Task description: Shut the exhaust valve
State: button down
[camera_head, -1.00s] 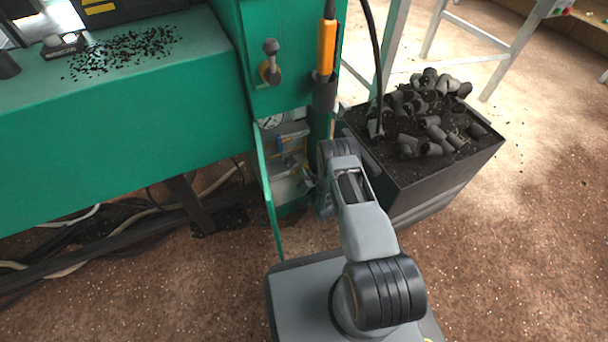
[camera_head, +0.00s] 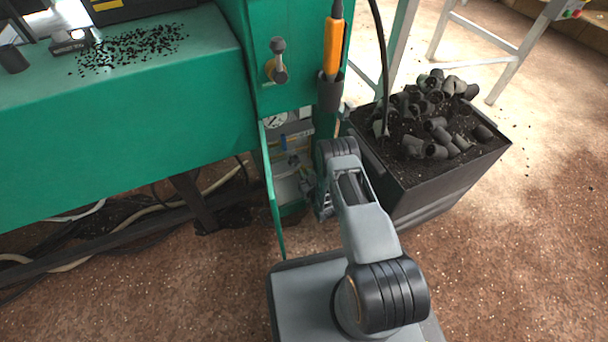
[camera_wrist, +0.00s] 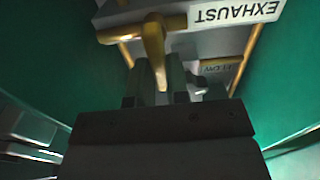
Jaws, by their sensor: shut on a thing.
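The exhaust valve has a brass-coloured lever (camera_wrist: 153,45) beside a white label reading EXHAUST (camera_wrist: 236,12), which appears upside down in the wrist view. My gripper (camera_wrist: 152,88) is shut on the tip of the lever, with one dark finger on each side of it. The lever points down in the picture toward my gripper. In the head view my gripper (camera_head: 309,186) reaches into the open green cabinet, mostly hidden by my arm, and the lever cannot be made out there.
The open cabinet door (camera_head: 270,195) stands left of my arm. A black bin (camera_head: 440,185) of dark pipe pieces is close on the right. A second label reading FLOW (camera_wrist: 217,70) and brass-coloured pipes are behind the fingers. Cables lie on the floor at left.

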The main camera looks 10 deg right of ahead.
jog(key=shift+w+r, duration=0.1)
jog(key=shift+r, duration=0.05)
jog(key=c, duration=1.4)
grip_release()
jog(key=shift+d, duration=0.1)
jog(key=o, duration=0.3)
